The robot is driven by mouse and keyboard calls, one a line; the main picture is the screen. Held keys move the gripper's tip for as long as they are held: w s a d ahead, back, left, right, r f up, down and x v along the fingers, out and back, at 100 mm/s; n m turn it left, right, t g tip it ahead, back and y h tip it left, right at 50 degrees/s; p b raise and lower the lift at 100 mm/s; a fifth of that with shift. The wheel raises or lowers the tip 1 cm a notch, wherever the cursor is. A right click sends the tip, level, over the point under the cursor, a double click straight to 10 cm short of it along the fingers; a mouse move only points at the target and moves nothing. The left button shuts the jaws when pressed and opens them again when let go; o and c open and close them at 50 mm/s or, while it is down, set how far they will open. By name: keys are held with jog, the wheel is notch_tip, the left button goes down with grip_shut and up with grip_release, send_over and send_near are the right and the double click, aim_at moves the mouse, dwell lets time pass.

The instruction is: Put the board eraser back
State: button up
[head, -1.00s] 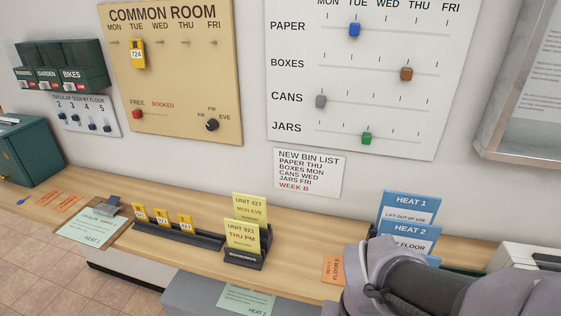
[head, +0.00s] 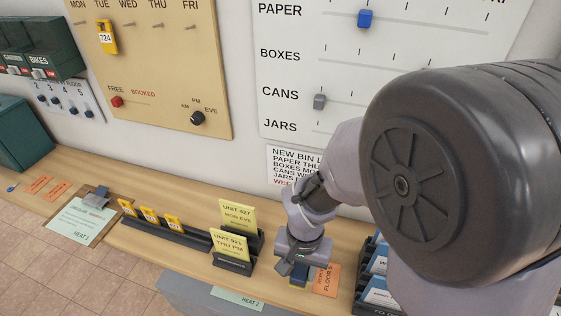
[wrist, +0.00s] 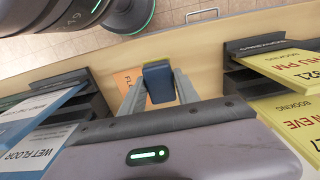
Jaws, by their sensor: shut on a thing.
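A dark blue block with a yellow edge (wrist: 158,84), which looks like the board eraser, sits between my gripper's two fingers in the wrist view. My gripper (wrist: 158,95) is shut on it. In the head view my gripper (head: 297,275) points down low over the wooden counter (head: 150,192), and part of the blue block (head: 299,281) shows under it. An orange card (head: 326,280) lies just to its right. I cannot tell whether the block touches the counter.
The holder with yellow booking cards (head: 232,245) stands close left of my gripper. A dark rack of blue-topped signs (head: 378,290) stands to the right. Further left are a black strip with yellow tags (head: 165,232) and a clipboard (head: 80,221). Wall boards rise behind.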

jog(key=w+a, duration=0.2)
jog(key=w, duration=0.1)
jog(key=shift+a+f, duration=0.35)
jog(key=shift+a, duration=0.05)
jog(key=shift+w+a+f+b, duration=0.15)
jog(key=shift+w+f+b, duration=0.1)
jog(key=shift+b, duration=0.15)
notch_tip(320, 180, down, 3)
jog(key=shift+b, duration=0.85)
grip_shut()
jog(key=o, duration=1.2)
grip_release()
jog(key=shift+r, duration=0.1)
